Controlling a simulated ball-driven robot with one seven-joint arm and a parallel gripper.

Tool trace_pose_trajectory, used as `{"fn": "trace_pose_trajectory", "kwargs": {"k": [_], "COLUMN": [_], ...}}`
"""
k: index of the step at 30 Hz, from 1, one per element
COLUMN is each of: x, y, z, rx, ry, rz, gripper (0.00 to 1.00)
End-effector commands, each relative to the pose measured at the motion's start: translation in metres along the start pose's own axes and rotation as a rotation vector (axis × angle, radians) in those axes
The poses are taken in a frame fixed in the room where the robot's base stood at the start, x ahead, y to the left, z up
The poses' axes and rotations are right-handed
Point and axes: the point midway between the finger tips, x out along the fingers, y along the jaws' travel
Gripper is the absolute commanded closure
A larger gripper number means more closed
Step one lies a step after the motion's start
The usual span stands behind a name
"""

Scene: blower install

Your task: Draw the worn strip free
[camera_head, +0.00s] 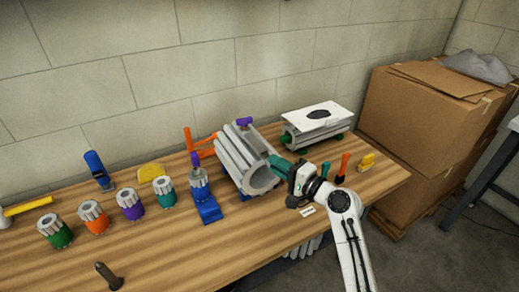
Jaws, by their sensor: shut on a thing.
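A grey ribbed blower housing (241,158) lies on the wooden bench with its round opening facing the front right. A teal piece (279,164), apparently the worn strip, shows between the right side of the housing and my gripper (292,174). My gripper is shut on this teal piece, just right of the opening. The fingers hide its near end. I cannot tell how much of it is still inside the housing.
Right of my gripper stand an orange-handled tool (344,164) and a yellow block (367,160). A second grey unit (318,130) with a white plate is behind. Several coloured ribbed cylinders and a blue stand (205,198) are left. Cardboard boxes (425,125) stand right of the bench.

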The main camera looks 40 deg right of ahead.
Motion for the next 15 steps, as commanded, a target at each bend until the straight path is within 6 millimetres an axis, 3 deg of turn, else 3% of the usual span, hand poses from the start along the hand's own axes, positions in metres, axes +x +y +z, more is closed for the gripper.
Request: {"fn": "trace_pose_trajectory", "kwargs": {"k": [15], "x": [-0.0068], "y": [-0.0003], "z": [0.0020], "rx": [-0.001], "ry": [0.000], "rz": [-0.001], "gripper": [1.00]}}
